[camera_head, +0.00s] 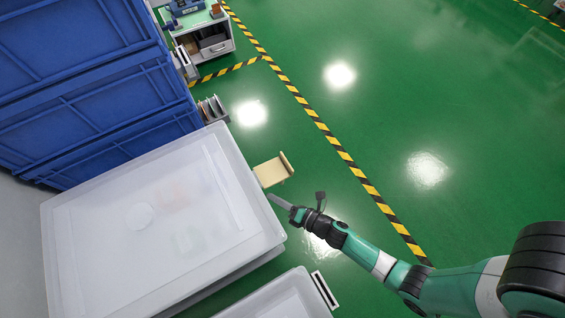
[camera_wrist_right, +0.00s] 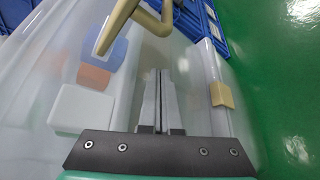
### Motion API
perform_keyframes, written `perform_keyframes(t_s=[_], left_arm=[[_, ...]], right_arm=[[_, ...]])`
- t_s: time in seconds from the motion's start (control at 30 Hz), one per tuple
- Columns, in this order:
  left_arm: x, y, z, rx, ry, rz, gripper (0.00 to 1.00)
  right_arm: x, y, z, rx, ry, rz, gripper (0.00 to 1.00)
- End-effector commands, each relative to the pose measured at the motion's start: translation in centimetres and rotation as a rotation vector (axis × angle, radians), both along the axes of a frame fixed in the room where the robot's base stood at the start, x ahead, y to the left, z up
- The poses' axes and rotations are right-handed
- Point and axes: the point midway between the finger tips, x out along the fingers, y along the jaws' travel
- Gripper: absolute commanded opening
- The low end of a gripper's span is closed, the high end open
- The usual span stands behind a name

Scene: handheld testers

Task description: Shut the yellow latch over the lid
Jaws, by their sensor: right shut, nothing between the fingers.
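A big translucent box with a whitish lid (camera_head: 140,215) fills the left of the head view. Its pale yellow latch (camera_head: 272,170) sticks outward from the box's right side, not lying over the lid. In the right wrist view a yellow bar-like part (camera_wrist_right: 128,25) crosses the top, beyond the fingertips. My right gripper (camera_head: 271,197) is shut and empty. It points at the box's right side, just below the latch in the head view, apparently apart from it. The closed fingers also show in the right wrist view (camera_wrist_right: 160,75). My left gripper is out of view.
Blue stacked crates (camera_head: 90,80) stand behind the box. A smaller translucent box (camera_head: 275,300) is in front. Inside the big box, blurred blue, orange and white items (camera_wrist_right: 85,105) show. A small yellow block (camera_wrist_right: 221,95) sits on its side. The green floor (camera_head: 440,90) at right is open.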

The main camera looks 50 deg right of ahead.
Motion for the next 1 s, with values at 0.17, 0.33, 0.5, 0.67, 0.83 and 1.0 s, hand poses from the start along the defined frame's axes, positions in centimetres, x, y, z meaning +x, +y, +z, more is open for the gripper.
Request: perform_keyframes(t_s=[0.17,0.33,0.5,0.67,0.83,1.0], left_arm=[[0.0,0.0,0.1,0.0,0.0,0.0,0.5],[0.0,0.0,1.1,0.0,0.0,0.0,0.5],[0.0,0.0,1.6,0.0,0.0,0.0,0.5],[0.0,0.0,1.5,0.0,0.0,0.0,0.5],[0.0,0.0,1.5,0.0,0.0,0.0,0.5],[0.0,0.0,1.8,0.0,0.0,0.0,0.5]], right_arm=[[0.1,-1.2,0.8,-0.002,-0.005,-0.004,0.0],[-0.2,-2.5,1.8,-0.001,-0.001,-0.006,0.0],[-0.4,-3.4,2.0,0.002,0.001,-0.002,0.0],[-0.4,-3.4,1.9,0.0,0.001,0.0,0.0],[-0.4,-3.4,1.9,0.0,0.001,0.0,0.0],[-0.3,-3.2,2.1,-0.019,0.008,0.006,0.0]])
